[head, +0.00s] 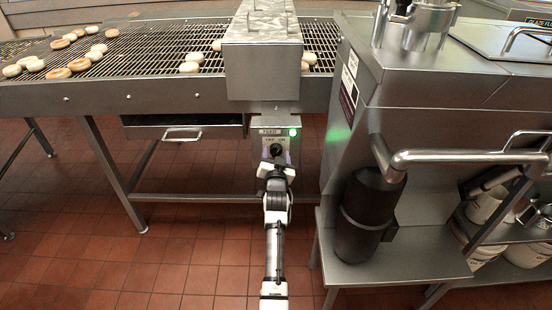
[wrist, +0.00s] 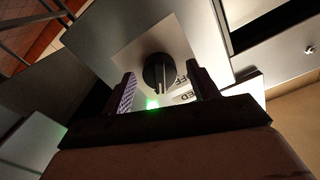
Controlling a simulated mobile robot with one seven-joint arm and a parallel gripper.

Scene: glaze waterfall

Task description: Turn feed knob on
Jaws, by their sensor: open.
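The feed knob (head: 276,149) is a round black knob on the front of a small grey control box under the conveyor's metal housing. A label plate reading FEED (head: 270,131) and a lit green lamp (head: 293,132) are above it. In the wrist view the black knob (wrist: 158,72) has a raised grip bar and lies ahead, between the fingers. My gripper (wrist: 160,90) is open, one finger on each side of the knob, apparently not touching it. In the head view my gripper (head: 275,165) is just below and in front of the knob, and it partly hides the box.
The wire conveyor (head: 130,55) carries several doughnuts. A steel fryer unit (head: 430,110) with a bar handle and a black cylinder (head: 368,215) stands close on the right. A drawer (head: 180,132) hangs under the conveyor at left. Open tiled floor (head: 180,250) lies left of my arm.

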